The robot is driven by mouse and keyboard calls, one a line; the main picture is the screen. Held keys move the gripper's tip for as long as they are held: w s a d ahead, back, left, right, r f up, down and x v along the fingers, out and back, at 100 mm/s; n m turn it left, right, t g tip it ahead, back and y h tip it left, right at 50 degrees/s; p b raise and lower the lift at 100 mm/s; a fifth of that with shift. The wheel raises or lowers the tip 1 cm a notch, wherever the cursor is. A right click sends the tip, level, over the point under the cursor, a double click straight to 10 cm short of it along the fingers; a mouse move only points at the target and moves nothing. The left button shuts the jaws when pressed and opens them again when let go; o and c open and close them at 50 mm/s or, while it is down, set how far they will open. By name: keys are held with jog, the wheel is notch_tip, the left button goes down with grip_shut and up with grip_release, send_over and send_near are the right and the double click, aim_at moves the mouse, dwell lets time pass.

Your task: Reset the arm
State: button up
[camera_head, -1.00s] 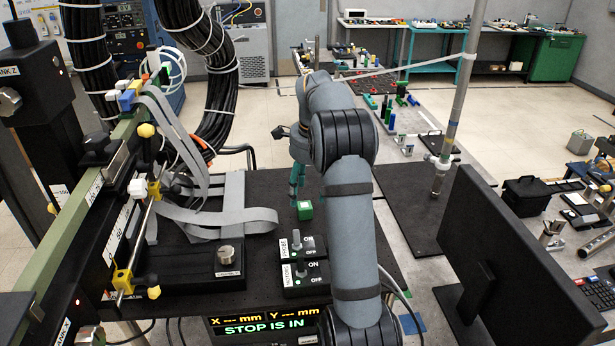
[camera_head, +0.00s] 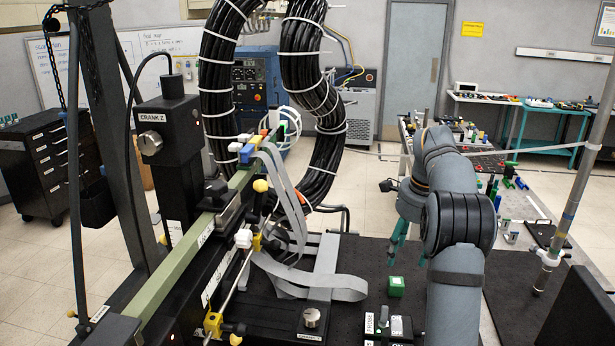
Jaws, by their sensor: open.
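My arm (camera_head: 455,220) reaches forward over the black table at the right of the view. My gripper (camera_head: 407,251), with teal fingers, is open and points down, partly hidden by my arm. Nothing shows between its fingers. A small green block (camera_head: 396,286) sits on the black table (camera_head: 372,258) below and in front of the fingers, apart from them.
A switch box (camera_head: 388,327) stands nearest my arm. A rail rig with a green beam (camera_head: 185,258) and grey ribbon cables (camera_head: 318,284) fills the left. Thick black cable bundles (camera_head: 322,95) hang behind. A metal pole (camera_head: 575,190) and a dark monitor (camera_head: 580,318) stand right.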

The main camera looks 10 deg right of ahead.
aim_at(396, 282)
jog(key=f, duration=0.4)
jog(key=w+f, duration=0.1)
jog(key=f, duration=0.7)
jog(key=shift+w+a+f, duration=0.15)
jog(key=shift+w, duration=0.15)
notch_tip(396, 282, up, 4)
jog(key=shift+w+f+p, duration=0.1)
jog(key=shift+f+p, duration=0.1)
jog(key=shift+p, duration=0.95)
jog(key=shift+r+p, duration=0.35)
jog(key=shift+r, duration=0.2)
